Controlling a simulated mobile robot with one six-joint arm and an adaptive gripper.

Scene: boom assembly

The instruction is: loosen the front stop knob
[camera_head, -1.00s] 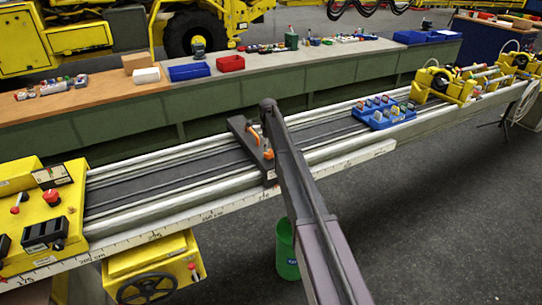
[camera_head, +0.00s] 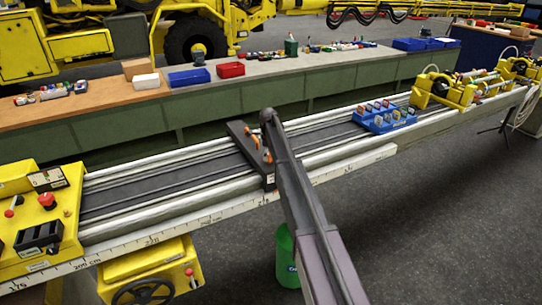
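A dark stop bar (camera_head: 240,137) lies across the long rail bed (camera_head: 165,183), near the middle of the picture. It carries orange parts: one (camera_head: 255,138) toward the middle of the bar and one, the front knob (camera_head: 267,156), nearer the front edge. My arm passes just right of the front knob and hides part of the bar's right side. My gripper cannot be made out; the arm's upper end hides whatever lies behind it.
A yellow control box (camera_head: 38,222) with red knobs stands at the rail's left end. A blue tray (camera_head: 388,124) with small parts sits on the rail to the right, before yellow clamp units (camera_head: 440,88). A green bin (camera_head: 286,262) stands on the floor beside my arm.

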